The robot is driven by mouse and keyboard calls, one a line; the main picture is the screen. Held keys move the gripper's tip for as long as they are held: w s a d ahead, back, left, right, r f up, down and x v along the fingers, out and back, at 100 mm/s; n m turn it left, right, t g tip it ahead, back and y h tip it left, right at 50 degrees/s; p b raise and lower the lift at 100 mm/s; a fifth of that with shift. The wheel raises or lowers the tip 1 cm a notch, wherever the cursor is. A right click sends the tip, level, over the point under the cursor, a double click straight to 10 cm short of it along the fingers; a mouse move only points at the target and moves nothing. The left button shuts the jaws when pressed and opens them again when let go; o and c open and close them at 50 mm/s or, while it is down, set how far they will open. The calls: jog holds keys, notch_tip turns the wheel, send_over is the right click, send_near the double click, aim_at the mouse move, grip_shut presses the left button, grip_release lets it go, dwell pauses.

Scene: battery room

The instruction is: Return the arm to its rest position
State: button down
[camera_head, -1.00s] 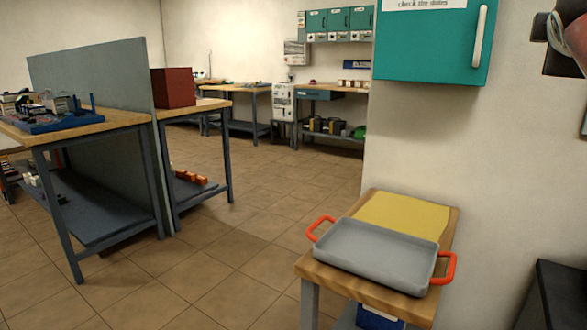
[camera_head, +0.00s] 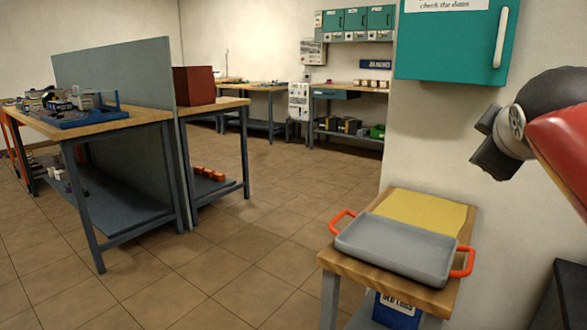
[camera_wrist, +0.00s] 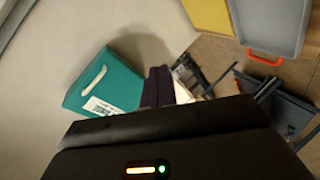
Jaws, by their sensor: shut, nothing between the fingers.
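My arm (camera_head: 556,140), red with dark and grey parts, reaches in from the right edge in the head view. It is in the air to the right of the teal wall cabinet and above the small table. In the wrist view my gripper (camera_wrist: 160,72) shows as two dark fingers held together, shut with nothing between them. The black gripper housing (camera_wrist: 160,150) with its small lights fills the bottom of that view. In the head view the fingertips cannot be clearly made out.
A grey tray (camera_head: 395,246) with orange handles sits on a small wooden table (camera_head: 335,262) beside a yellow sheet (camera_head: 420,212). The teal cabinet (camera_head: 450,45) hangs above. A dark box (camera_head: 560,300) stands at lower right. Workbenches (camera_head: 150,115) stand left; open floor lies between.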

jog(key=s+a+f+m+g+y, duration=0.2)
jog(key=s+a+f, duration=0.2)
jog(key=f, duration=0.6)
jog(key=s+a+f+m+g+y, duration=0.2)
jog(key=s+a+f, duration=0.2)
jog(key=a+f, duration=0.5)
jog(key=s+a+f+m+g+y, duration=0.2)
jog(key=a+f, duration=0.4)
jog(key=f, duration=0.6)
jog(key=shift+s+a+y, duration=0.25)
jog(key=shift+s+y, duration=0.15)
jog(key=shift+s, duration=0.5)
